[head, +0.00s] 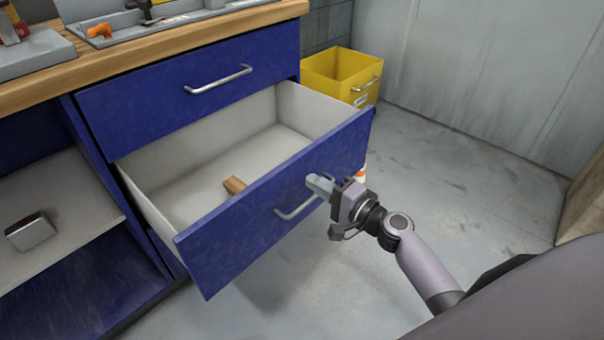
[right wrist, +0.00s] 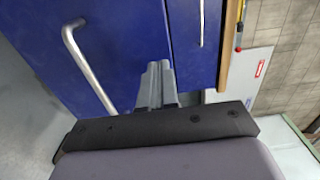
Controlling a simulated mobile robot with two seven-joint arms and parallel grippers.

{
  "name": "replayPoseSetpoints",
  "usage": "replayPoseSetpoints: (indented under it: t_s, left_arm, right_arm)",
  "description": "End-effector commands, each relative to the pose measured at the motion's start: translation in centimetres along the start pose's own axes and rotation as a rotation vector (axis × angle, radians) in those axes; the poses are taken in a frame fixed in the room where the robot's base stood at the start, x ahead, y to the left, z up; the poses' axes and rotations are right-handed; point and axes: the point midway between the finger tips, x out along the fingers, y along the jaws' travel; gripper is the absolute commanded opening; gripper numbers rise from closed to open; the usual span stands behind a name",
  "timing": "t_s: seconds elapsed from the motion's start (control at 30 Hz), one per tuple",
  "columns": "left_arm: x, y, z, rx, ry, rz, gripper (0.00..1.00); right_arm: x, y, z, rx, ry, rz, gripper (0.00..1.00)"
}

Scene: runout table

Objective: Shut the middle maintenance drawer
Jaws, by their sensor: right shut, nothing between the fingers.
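The middle drawer (head: 275,205) has a blue front and is pulled far out of the blue cabinet. A wooden-coloured piece (head: 234,185) lies inside it. Its metal bar handle (head: 298,208) is on the front and also shows in the right wrist view (right wrist: 88,68). My right gripper (head: 318,184) is shut and empty, with its fingertips at the drawer front, just above the handle's right part. In the right wrist view the closed fingers (right wrist: 157,82) point at the blue front, beside the handle. I cannot tell whether they touch it. My left gripper is out of view.
The top drawer (head: 190,90) is shut below a wooden worktop (head: 150,42) with grey trays on it. An open shelf (head: 60,200) at left holds a metal box (head: 31,232). A yellow bin (head: 342,75) stands behind the drawer. The floor at right is clear.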

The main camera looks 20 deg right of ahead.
Motion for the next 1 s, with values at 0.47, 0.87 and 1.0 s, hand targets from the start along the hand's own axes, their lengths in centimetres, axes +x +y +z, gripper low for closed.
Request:
replayPoseSetpoints:
  t_s: [0.47,0.87,1.0]
  left_arm:
    - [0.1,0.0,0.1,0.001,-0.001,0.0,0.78]
    - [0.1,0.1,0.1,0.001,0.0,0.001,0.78]
    - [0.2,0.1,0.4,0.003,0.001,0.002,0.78]
  right_arm:
    - [4.6,0.0,0.0,-0.001,0.0,0.0,0.0]
    - [4.7,0.0,0.0,-0.001,-0.001,0.0,0.0]
    - [5.4,0.1,0.1,-0.001,-0.001,-0.001,0.0]
